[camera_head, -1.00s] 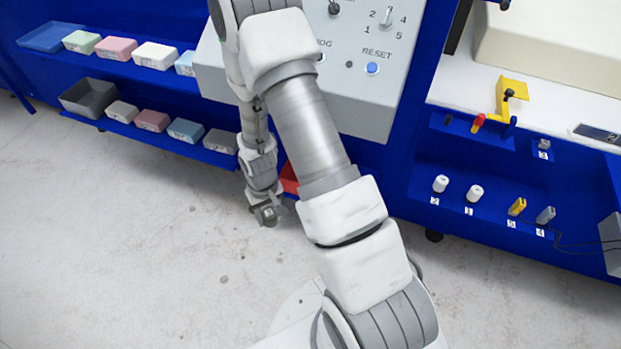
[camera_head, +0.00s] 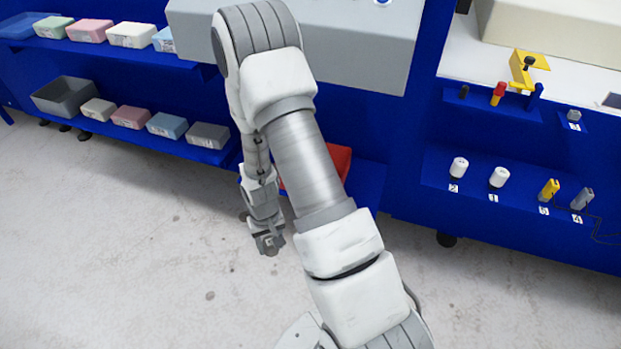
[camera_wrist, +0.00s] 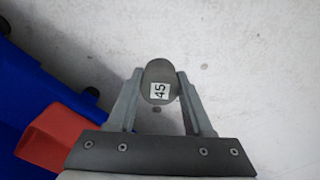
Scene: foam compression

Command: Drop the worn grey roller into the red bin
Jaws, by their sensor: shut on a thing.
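My gripper (camera_wrist: 160,92) is shut on a grey roller (camera_wrist: 160,72) with a white label reading 45, seen in the wrist view above the pale floor. In the head view my gripper (camera_head: 268,243) hangs low over the floor, in front of the lower blue shelf; the roller is too small to make out there. The red bin (camera_head: 338,162) sits on the lower blue shelf, partly hidden behind my arm. In the wrist view the red bin (camera_wrist: 52,138) shows at the lower left, to the side of the gripper and apart from the roller.
Blue shelves at left hold a grey tray (camera_head: 65,95) and several foam blocks (camera_head: 130,117). A grey control box (camera_head: 370,50) overhangs above the bin. At right, a blue rack (camera_head: 440,185) holds white rollers (camera_head: 499,177) and small tools. The floor in front is clear.

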